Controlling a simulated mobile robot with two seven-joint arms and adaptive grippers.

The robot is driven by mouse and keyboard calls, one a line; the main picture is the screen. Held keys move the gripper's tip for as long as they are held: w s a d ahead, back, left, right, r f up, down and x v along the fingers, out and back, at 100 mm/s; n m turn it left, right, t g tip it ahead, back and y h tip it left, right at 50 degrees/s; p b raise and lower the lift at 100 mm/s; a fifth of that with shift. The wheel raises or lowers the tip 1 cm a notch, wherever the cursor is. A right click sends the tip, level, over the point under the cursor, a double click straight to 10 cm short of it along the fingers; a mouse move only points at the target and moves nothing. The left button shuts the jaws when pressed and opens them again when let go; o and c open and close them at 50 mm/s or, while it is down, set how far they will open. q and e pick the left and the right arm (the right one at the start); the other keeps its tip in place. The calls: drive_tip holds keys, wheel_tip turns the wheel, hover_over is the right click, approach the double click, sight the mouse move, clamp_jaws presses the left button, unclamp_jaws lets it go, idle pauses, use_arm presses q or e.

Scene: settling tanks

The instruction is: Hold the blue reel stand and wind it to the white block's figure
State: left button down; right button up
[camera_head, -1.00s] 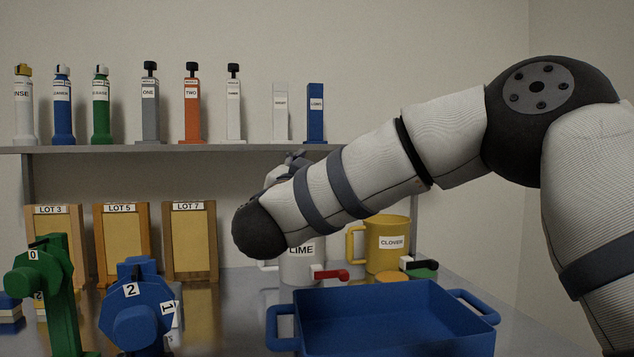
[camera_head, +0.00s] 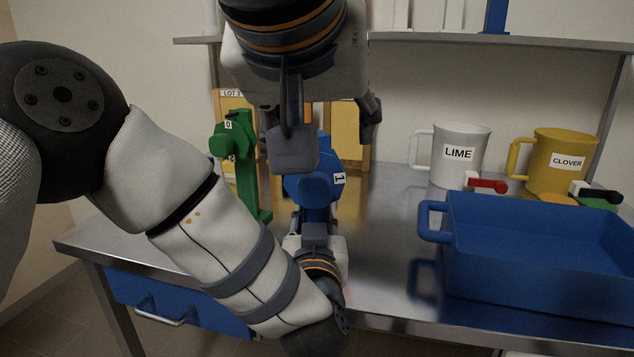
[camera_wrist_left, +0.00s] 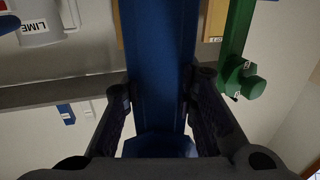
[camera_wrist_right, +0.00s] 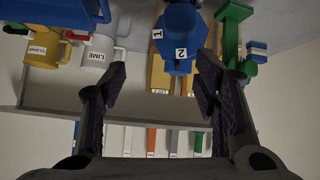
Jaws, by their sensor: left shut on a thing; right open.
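The blue reel stand (camera_head: 313,190) stands on the metal bench, partly hidden by my grippers. A figure 1 shows on its drum in the head view; the right wrist view shows the drum (camera_wrist_right: 180,38) with figures 1 and 2. My left gripper (camera_head: 315,228) is shut on the stand's lower part; its blue post (camera_wrist_left: 160,60) fills the space between the fingers. My right gripper (camera_head: 330,135) is open above and in front of the drum. Pale blocks (camera_head: 453,15) stand on the shelf, cut off at the top, with no figure readable.
A green reel stand (camera_head: 240,160) stands close on the left. A blue tray (camera_head: 540,265) takes up the right of the bench. A white LIME mug (camera_head: 460,170) and a yellow CLOVER mug (camera_head: 560,175) stand behind it. The shelf (camera_head: 400,38) runs above.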

sight(315, 185)
drive_tip(key=shift+n+g+y, duration=0.4)
drive_tip(key=shift+n+y, duration=0.1)
drive_tip(key=shift+n, duration=0.3)
drive_tip(key=w+f, duration=0.1)
drive_tip(key=f, duration=0.2)
drive_tip(key=w+f, duration=0.2)
drive_tip(key=w+a+f, duration=0.1)
drive_tip(key=w+f, duration=0.1)
drive_tip(key=f, duration=0.1)
drive_tip(key=shift+w+f, duration=0.2)
drive_tip(key=shift+f, duration=0.15)
drive_tip(key=c, duration=1.1)
drive_tip(key=shift+d, duration=0.1)
drive_tip(key=shift+c, duration=0.2)
